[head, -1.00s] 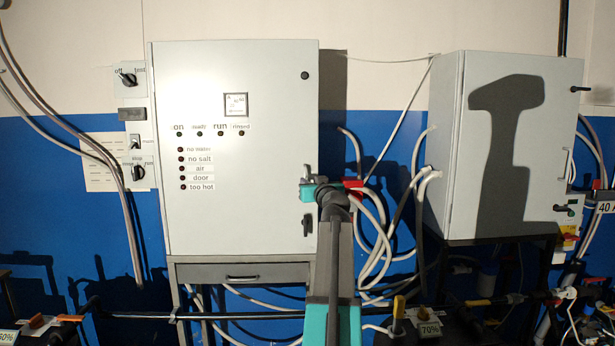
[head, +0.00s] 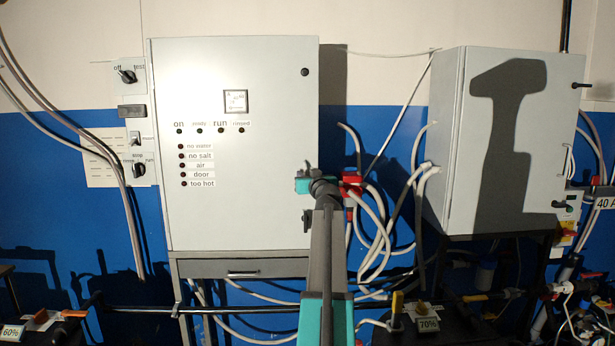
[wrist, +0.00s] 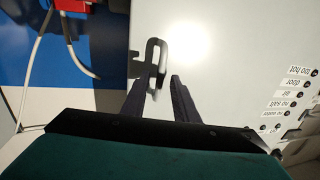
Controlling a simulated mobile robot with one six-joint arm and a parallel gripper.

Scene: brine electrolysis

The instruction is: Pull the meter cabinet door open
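The meter cabinet (head: 270,70) is the light grey box on the left in the head view, with a small meter and rows of labelled lamps on its door. The door looks closed. In the wrist view the pale door (wrist: 230,45) fills the upper right. A grey loop handle (wrist: 152,50) stands near the door's edge. My gripper (wrist: 158,82) is open, its two dark fingers pointing at the handle. The handle's near end lies between the fingertips; I cannot tell whether they touch it. In the head view my arm hides most of the handle area.
A second grey cabinet (head: 452,130) stands to the right. White cables (head: 375,230) and a red fitting (head: 350,186) hang between the cabinets, close beside my gripper. A grey drawer (head: 205,268) sits under the meter cabinet. Pipes with valves run along the bottom.

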